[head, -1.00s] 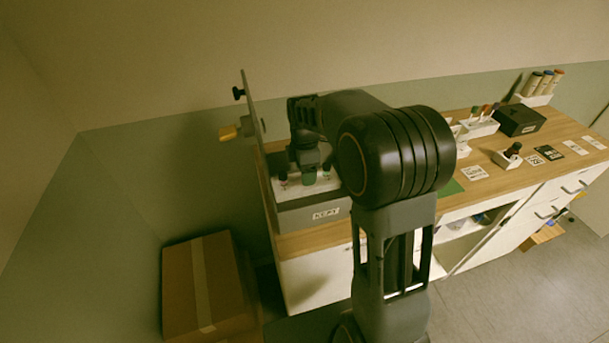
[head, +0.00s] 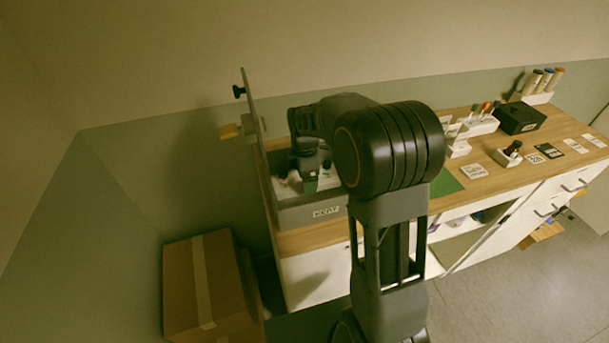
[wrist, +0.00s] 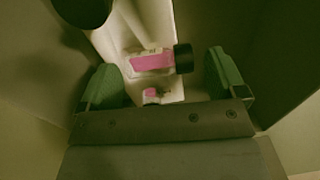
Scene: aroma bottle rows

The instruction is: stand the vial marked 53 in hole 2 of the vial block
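My gripper (wrist: 165,85) is open, with green pads on both fingers. It points down into a grey box marked KEPT (head: 290,218). In the wrist view, a small vial with a pink label (wrist: 150,62) and a black cap (wrist: 183,57) lies across the view just beyond the fingertips, not gripped. A smaller pale piece with a pink patch (wrist: 151,95) shows nearer, between the fingers. No number can be read, so I cannot tell which vial is 53. White parts (head: 284,190) show inside the box, partly hidden by my gripper. I cannot make out hole numbers.
An upright panel (head: 252,105) stands at the box's left edge. On the counter to the right are a white stand (head: 458,147), a black box (head: 520,118), a small holder with a dark bottle (head: 509,153) and a rack of tubes (head: 540,98). A cardboard box (head: 202,285) is on the floor.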

